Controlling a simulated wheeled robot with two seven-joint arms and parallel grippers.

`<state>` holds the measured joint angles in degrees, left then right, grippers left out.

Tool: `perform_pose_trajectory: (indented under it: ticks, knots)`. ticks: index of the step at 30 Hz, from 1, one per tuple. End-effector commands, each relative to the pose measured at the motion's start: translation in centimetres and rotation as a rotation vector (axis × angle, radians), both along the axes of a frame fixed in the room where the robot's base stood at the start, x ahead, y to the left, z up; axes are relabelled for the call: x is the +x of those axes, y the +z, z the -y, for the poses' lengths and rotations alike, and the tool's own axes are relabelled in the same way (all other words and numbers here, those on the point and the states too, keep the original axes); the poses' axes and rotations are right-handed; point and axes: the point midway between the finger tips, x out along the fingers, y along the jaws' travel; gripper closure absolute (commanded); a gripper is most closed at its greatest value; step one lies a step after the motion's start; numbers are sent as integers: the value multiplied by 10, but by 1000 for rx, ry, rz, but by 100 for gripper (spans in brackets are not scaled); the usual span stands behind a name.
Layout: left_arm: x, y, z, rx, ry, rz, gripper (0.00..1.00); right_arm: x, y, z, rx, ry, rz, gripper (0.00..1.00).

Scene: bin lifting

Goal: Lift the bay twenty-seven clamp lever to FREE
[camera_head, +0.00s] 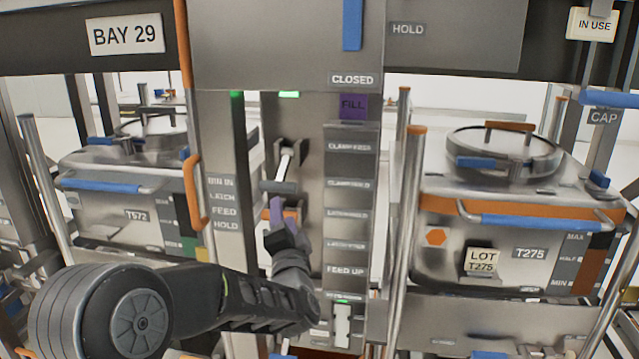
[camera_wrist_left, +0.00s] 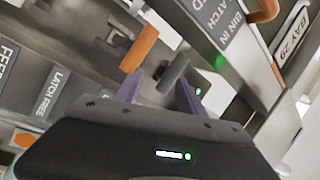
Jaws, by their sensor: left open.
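A lever with a grey bar handle (camera_head: 278,187) on a pale rod stands in the centre column, level with a blurred label that seems to read CLAMP HOLD (camera_head: 348,184). A similar label, seemingly CLAMP FREE (camera_head: 350,147), is above it. An orange handle (camera_head: 266,213) sits just below the grey one. My left gripper (camera_head: 283,207), with purple fingers, is open at these handles. In the left wrist view the grey handle (camera_wrist_left: 173,73) shows between and just beyond the fingertips (camera_wrist_left: 160,79); the orange handle (camera_wrist_left: 139,49) is beyond the left finger. I cannot tell about contact. My right gripper is out of view.
A sign reading BAY 29 (camera_head: 126,34) hangs upper left; no bay twenty-seven sign shows. An orange grab handle (camera_head: 195,192) juts from the post left of the levers. Steel bins T572 (camera_head: 110,222) and T275 (camera_head: 490,215) stand either side. A vertical rail (camera_head: 405,215) stands right of the column.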

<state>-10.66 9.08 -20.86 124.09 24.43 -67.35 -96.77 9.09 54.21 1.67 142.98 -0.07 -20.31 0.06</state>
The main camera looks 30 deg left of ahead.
Motion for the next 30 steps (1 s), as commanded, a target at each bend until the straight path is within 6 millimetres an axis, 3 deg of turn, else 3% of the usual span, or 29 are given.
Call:
perform_pose_trajectory:
  ticks: [9, 23, 30]
  knots:
    - [-15, 20, -14, 286, 157, -140, 53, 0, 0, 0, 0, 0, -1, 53]
    - [-12, 21, -16, 307, 160, -159, 53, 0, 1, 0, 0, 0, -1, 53]
    - [7, 29, -33, 308, 162, -159, 53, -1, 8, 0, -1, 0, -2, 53]
